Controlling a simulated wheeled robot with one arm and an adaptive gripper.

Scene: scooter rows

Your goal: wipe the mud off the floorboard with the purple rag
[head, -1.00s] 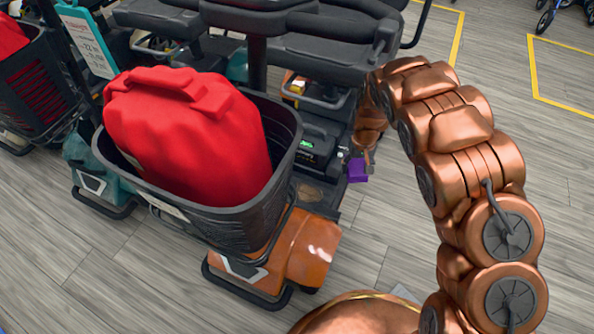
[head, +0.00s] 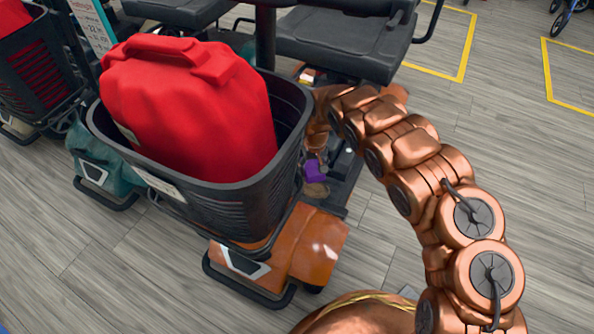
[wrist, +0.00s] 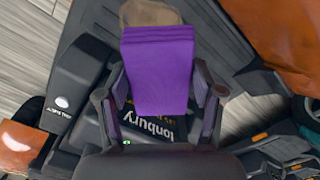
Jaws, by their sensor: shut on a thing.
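The purple rag (head: 315,170) is folded and held by my gripper; in the wrist view the rag (wrist: 158,70) fills the space between the fingers. My gripper (wrist: 158,82) is shut on it. In the head view my gripper is partly hidden behind the basket and my arm. The mud (head: 316,190) is a brown patch on the dark floorboard (head: 345,180) of the orange scooter. In the wrist view the mud (wrist: 150,12) shows just beyond the rag's far edge, on the floorboard (wrist: 215,35). I cannot tell whether the rag touches the board.
A black basket (head: 225,205) with a red bag-like load (head: 190,110) stands close left of my gripper. The scooter's orange front (head: 300,245) is below it. A black seat (head: 345,45) is behind. A teal scooter (head: 95,165) stands left. Open floor lies to the right.

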